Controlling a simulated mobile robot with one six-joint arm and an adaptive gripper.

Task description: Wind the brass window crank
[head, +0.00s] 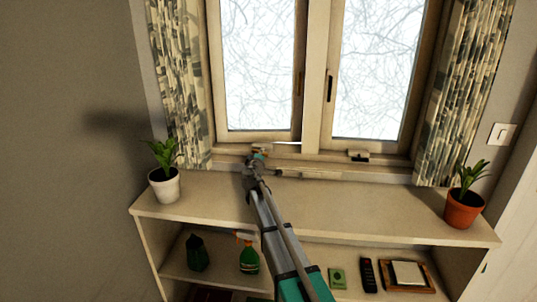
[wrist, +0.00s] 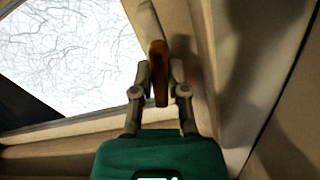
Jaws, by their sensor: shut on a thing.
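My gripper (head: 256,160) reaches over the shelf to the sill below the left window pane. In the wrist view my gripper (wrist: 161,78) has its two fingers on either side of a brown, brass-coloured upright handle (wrist: 158,65), which I take as the crank's grip, and is shut on it. In the head view the crank (head: 261,149) is small and mostly hidden by my gripper, so its arm angle cannot be told. The window (head: 304,75) has two pale wooden sashes with snowy branches behind the glass.
A small dark fitting (head: 358,156) sits on the sill to the right. A white-potted plant (head: 165,187) and a terracotta-potted plant (head: 464,209) stand at the shelf's (head: 370,207) ends. Patterned curtains (head: 180,85) hang beside the window. A green spray bottle (head: 249,258) stands below.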

